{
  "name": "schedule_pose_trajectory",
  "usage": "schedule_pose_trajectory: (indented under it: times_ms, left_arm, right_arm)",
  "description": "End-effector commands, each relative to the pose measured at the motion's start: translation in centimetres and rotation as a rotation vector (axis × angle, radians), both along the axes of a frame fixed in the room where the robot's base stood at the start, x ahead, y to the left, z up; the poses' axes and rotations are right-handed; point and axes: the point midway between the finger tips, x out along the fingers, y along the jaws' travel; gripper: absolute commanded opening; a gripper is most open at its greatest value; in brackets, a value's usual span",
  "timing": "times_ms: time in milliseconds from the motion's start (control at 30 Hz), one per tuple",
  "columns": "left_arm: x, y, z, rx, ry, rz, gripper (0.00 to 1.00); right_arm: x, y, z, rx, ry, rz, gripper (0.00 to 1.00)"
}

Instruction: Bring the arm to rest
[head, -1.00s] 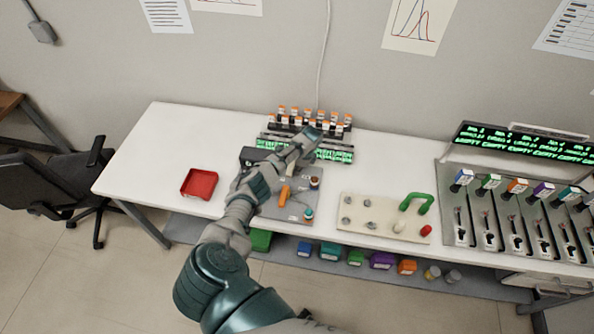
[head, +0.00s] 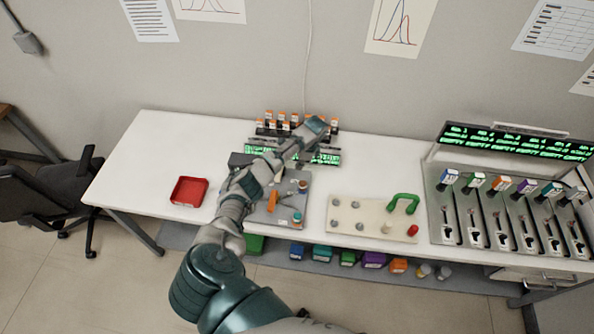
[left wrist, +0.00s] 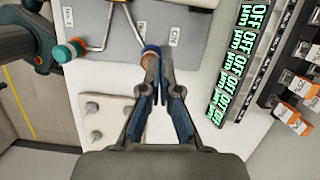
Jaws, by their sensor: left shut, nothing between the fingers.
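My left arm comes in from the bottom of the head view and reaches over the table. Its gripper (head: 314,130) is above the rear of the table, in front of the small orange-capped vials. In the left wrist view the two fingers (left wrist: 152,58) are closed together with nothing between them. My right gripper is not in view.
The green-lit display (head: 326,158) and vial rack (head: 290,124) lie close to the gripper. The grey panel (head: 262,212) is under the arm. A red tray (head: 188,191), a cream board (head: 345,215) and a slotted dispenser (head: 450,205) share the white table (head: 150,150).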

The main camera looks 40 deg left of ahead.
Motion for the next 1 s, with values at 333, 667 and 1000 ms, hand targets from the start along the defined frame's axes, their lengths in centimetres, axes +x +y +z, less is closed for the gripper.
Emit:
schedule_pose_trajectory:
  times_ms: [333, 667, 1000]
  left_arm:
    - [0.3, -0.3, 1.0, -0.001, 0.002, 0.0, 0.0]
    - [0.2, -0.3, 1.0, -0.001, 0.001, -0.001, 0.0]
    - [-2.8, -8.7, -5.4, -0.011, -0.047, -0.047, 0.0]
  right_arm:
    - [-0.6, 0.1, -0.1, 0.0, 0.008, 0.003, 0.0]
    - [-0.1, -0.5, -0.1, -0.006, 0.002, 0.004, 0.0]
    - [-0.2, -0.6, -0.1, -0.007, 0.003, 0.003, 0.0]
